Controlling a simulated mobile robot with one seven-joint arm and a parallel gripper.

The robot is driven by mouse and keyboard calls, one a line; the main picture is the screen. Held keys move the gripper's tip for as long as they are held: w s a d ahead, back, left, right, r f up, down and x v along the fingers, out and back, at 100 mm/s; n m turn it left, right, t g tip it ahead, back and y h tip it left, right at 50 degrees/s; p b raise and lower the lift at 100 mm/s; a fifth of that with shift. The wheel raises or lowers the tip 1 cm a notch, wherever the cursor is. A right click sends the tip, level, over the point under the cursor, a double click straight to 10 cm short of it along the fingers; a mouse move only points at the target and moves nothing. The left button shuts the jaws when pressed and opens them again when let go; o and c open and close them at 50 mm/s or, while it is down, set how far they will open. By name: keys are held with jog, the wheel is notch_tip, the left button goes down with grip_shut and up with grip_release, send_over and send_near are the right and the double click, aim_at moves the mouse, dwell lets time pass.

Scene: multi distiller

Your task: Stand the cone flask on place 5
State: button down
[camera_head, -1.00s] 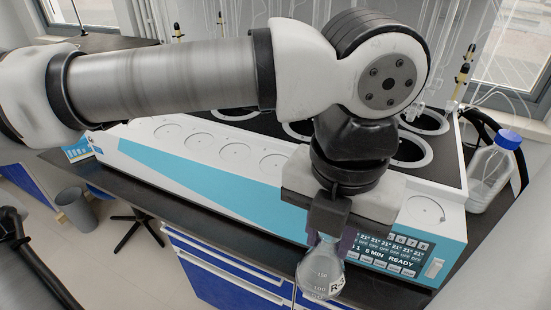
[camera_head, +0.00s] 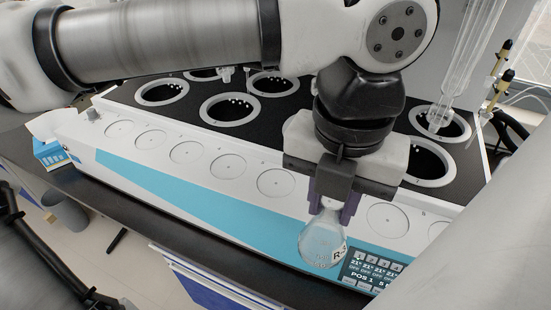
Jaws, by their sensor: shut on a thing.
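The cone flask (camera_head: 322,243) is clear glass with graduation marks and a dark label reading "R-". My gripper (camera_head: 331,203) is shut on its neck and holds it nearly upright. In the picture the flask overlaps the front edge of the distiller, left of the display panel. The distiller (camera_head: 240,224) is a long white and teal unit. A row of round marked places runs along its front ledge, including one place (camera_head: 276,183) left of my gripper and one place (camera_head: 388,219) to its right. I cannot read any place numbers. The ledge behind the flask and gripper is hidden.
Several round heating wells, such as one well (camera_head: 230,108), lie behind the ledge. Glass tubing (camera_head: 462,75) rises at the right. The display panel (camera_head: 368,272) is on the front face. A tissue box (camera_head: 50,153) stands at the left end. The visible ledge places are empty.

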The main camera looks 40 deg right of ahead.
jog(key=w+d+f+p, duration=0.2)
jog(key=w, duration=0.6)
jog(key=w+d+f+p, duration=0.1)
jog(key=w+p, duration=0.2)
jog(key=w, duration=0.5)
jog(key=shift+w+d+f, duration=0.25)
jog(key=shift+d+f, duration=0.15)
jog(key=c, duration=1.2)
grip_release()
jog(key=shift+o, duration=0.2)
jog(key=shift+r, duration=0.1)
notch_tip(320, 180, up, 8)
jog(key=b, duration=0.1)
